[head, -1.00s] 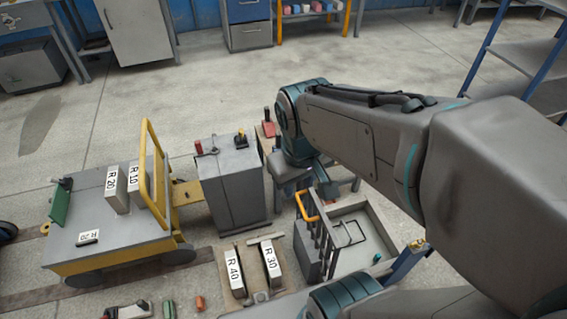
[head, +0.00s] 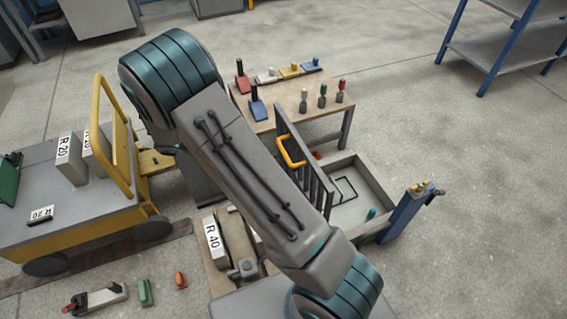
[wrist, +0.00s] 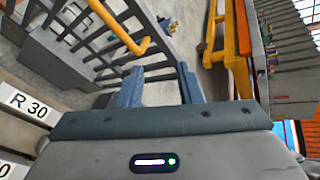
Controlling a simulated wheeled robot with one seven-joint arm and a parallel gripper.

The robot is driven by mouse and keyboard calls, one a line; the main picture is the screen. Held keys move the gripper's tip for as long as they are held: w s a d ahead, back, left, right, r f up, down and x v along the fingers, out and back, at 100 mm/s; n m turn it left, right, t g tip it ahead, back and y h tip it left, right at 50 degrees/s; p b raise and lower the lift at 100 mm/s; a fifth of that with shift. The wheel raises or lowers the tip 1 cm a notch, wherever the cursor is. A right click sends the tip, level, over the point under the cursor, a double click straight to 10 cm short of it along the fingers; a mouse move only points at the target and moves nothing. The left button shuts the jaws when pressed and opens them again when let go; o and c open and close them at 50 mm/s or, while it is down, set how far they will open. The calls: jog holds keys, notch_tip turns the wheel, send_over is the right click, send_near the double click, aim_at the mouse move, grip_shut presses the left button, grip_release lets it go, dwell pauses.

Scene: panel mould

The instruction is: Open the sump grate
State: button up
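The sump grate (head: 318,185) is a grey barred panel standing steeply raised at the left side of the shallow sump tray (head: 366,181). Its orange-yellow handle (head: 291,152) is on the upper part. In the wrist view the grate's dark bars (wrist: 92,45) fill the upper left, and the handle (wrist: 122,28) lies ahead and left of my fingers. My gripper (wrist: 160,88) shows two blue fingers spread apart with nothing between them, and it does not appear to hold the handle. In the head view my gripper is hidden behind my arm.
A wooden table (head: 290,103) with coloured blocks and small levers stands behind the sump. A blue post (head: 408,215) stands at its right. A yellow-framed cart (head: 80,225) is at left, and an R 40 block (head: 213,243) is near my arm. Floor at right is clear.

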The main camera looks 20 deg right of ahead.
aim_at(284, 151)
jog(key=w+a+f+n+t+h+b, duration=0.2)
jog(key=w+a+f+n+h+b, duration=0.15)
jog(key=f+n, duration=0.45)
jog(key=shift+m, duration=0.5)
jog(key=d+f+b, duration=0.1)
jog(key=d, duration=0.3)
jog(key=d+b, duration=0.1)
jog(key=d, duration=0.4)
jog(key=d+f+b, duration=0.1)
jog(key=d, duration=0.4)
jog(key=shift+d+f, duration=0.25)
jog(key=shift+f, duration=0.05)
grip_shut()
